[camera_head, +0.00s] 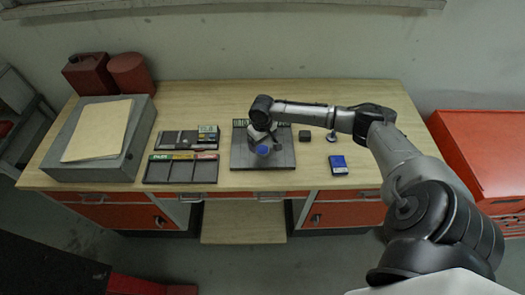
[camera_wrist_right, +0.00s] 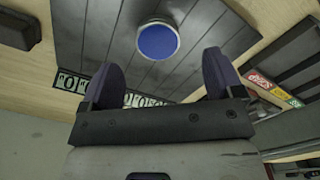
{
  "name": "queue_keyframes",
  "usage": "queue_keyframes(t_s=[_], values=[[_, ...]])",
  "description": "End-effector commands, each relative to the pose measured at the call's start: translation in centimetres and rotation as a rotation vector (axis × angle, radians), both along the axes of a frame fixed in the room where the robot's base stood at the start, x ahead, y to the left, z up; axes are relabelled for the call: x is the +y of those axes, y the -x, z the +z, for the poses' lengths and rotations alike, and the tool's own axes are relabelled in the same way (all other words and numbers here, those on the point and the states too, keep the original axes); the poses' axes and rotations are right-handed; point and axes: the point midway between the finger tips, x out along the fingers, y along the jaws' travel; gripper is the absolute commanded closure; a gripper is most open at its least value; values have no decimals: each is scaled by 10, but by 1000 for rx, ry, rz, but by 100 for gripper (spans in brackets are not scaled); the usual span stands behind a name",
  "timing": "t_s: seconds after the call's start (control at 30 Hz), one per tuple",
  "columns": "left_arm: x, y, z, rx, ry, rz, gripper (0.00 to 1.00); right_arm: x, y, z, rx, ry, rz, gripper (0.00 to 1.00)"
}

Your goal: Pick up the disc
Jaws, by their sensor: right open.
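A round blue disc (camera_head: 263,150) with a pale rim lies on a dark slatted board on the bench. It also shows in the right wrist view (camera_wrist_right: 158,41), just beyond the fingers. My right gripper (camera_head: 266,136) hangs over the board close to the disc. In the wrist view its two dark fingers (camera_wrist_right: 160,75) are spread wide with nothing between them. The disc looks clear of both fingers. The height of the fingers above the board is hard to tell. My left gripper is not in view.
The dark board (camera_head: 245,160) bears a strip of labels at its back edge. Compartment trays (camera_head: 182,173) stand to its left. A small dark block (camera_head: 304,135) and a blue box (camera_head: 338,165) lie to its right. A grey case (camera_head: 130,160) stands at the far left.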

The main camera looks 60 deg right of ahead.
Motion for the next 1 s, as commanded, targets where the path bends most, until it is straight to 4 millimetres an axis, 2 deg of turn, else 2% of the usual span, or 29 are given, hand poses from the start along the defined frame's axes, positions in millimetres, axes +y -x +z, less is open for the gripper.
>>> queue_keyframes(t_s=[0.13,0.43,0.8,1.0], values=[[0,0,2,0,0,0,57,0,-1,-9,0,-2,-1,14],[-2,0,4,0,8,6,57,-4,-2,-46,1,0,-2,14],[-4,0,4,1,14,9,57,-4,-2,-53,0,0,0,14],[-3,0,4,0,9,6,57,-4,-2,-53,0,0,0,33]])
